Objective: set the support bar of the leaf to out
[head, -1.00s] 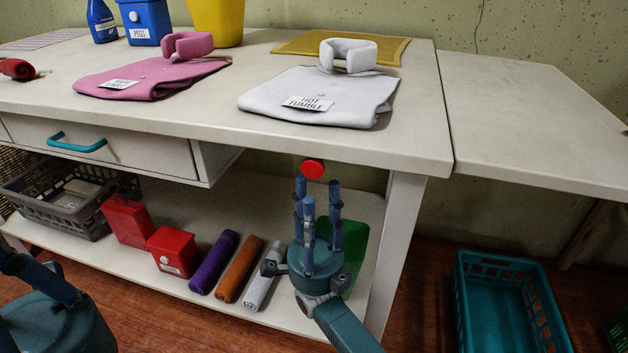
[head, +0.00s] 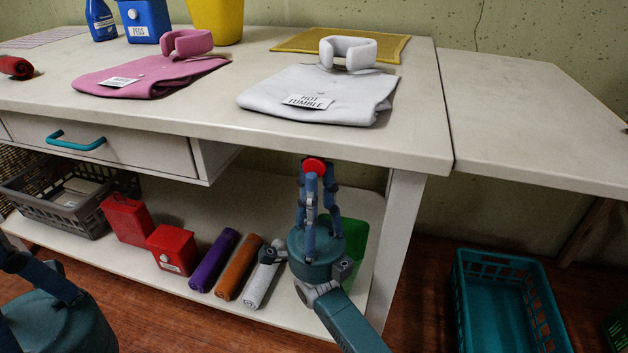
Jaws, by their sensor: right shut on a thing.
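The leaf (head: 535,115) is the pale panel at the right end of the table, about level with the top. A round red knob (head: 314,165) sits under the table's front edge, left of the right front leg. I cannot see a bar behind it; the support bar may be hidden under the top. My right gripper (head: 315,168) points up from below, its fingers closed around the knob. My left gripper (head: 35,270) is partly cut off at the lower left, away from the knob, and its fingers do not show clearly.
A pink shirt (head: 140,78) and a white shirt (head: 350,95) lie on the tabletop (head: 230,60). Red boxes, rolls and a grey basket (head: 60,205) stand on the lower shelf. A teal crate (head: 500,300) is on the floor below the leaf.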

